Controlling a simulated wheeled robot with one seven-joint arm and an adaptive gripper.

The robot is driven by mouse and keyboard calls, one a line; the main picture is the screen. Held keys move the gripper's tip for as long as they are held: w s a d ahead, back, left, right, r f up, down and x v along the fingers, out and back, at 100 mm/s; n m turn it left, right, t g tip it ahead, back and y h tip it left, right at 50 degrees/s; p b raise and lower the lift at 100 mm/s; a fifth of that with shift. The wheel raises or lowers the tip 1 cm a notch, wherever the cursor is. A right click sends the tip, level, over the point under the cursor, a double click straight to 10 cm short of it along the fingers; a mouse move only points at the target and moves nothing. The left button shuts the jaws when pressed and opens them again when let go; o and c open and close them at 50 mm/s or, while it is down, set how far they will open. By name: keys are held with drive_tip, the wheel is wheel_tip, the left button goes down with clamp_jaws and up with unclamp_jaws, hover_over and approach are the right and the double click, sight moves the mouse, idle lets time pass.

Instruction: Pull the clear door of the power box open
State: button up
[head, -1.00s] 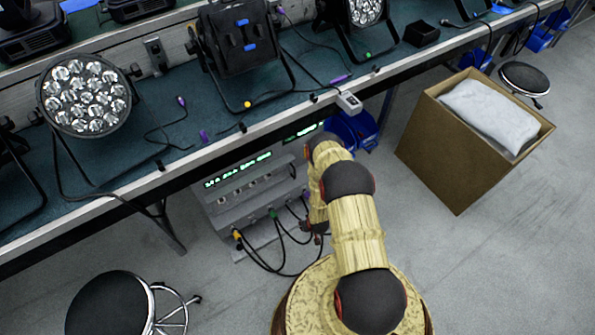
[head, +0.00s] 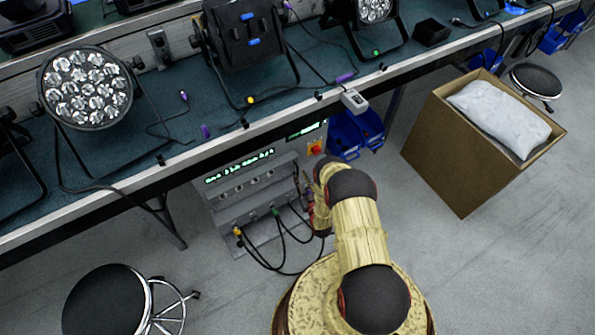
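The power box (head: 222,212) is a grey cabinet under the workbench, with green lit displays on its upper face and cables plugged into its lower front. A red switch on an orange plate (head: 315,147) shows at its upper right. I cannot make out the clear door or tell how far it is open. My gripper (head: 307,197) is low at the right side of the box front, small and partly hidden by my own arm. I cannot tell whether its fingers are open, or whether they touch the box.
The workbench edge (head: 210,154) runs just above the box, with stage lights (head: 86,88) on top. Blue bins (head: 352,135) hang right of the box. A cardboard box (head: 445,160) stands at right, a black stool (head: 105,300) at lower left. Dark cables loop before the power box.

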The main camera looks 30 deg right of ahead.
drive_tip(key=shift+w+d+f+b, duration=0.1)
drive_tip(key=shift+w+b, duration=0.1)
drive_tip(key=shift+w, duration=0.55)
drive_tip(key=shift+w+d+r+b, duration=0.15)
drive_tip(key=shift+w+b, duration=0.1)
drive_tip(key=shift+w, duration=0.55)
drive_tip(key=shift+w+d+f+b, duration=0.1)
drive_tip(key=shift+w+f+b, duration=0.1)
drive_tip(key=shift+w, duration=0.55)
drive_tip(key=c, duration=0.4)
clamp_jaws()
drive_tip(key=shift+r, duration=0.2)
